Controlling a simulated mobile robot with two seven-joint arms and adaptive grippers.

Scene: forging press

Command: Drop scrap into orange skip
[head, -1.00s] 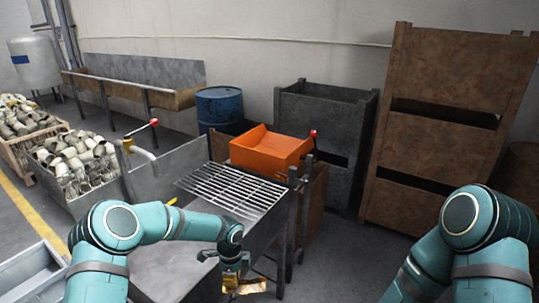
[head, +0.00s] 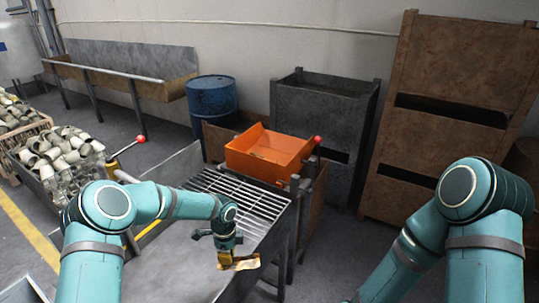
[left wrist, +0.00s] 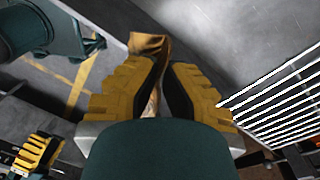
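The orange skip (head: 262,166) sits behind the slatted grate, past the far end of the metal table. My left gripper (head: 228,258) is over the table, on the near side of the grate. It is shut on a brass-coloured scrap piece (head: 246,263), held near its end. In the left wrist view the scrap (left wrist: 148,44) sticks out between the yellow ridged fingers (left wrist: 160,85). My right gripper is outside the head view. Its yellow ridged pads (left wrist: 38,150) seem to show at the lower left of the wrist view, too partial to judge.
The slatted grate (head: 240,196) lies between my left gripper and the skip. A red-knobbed lever (head: 318,140) stands at the skip's right. A blue drum (head: 212,98), a dark grey bin (head: 323,110) and stacked brown crates (head: 440,100) stand behind. Part-filled crates (head: 62,160) are at the left.

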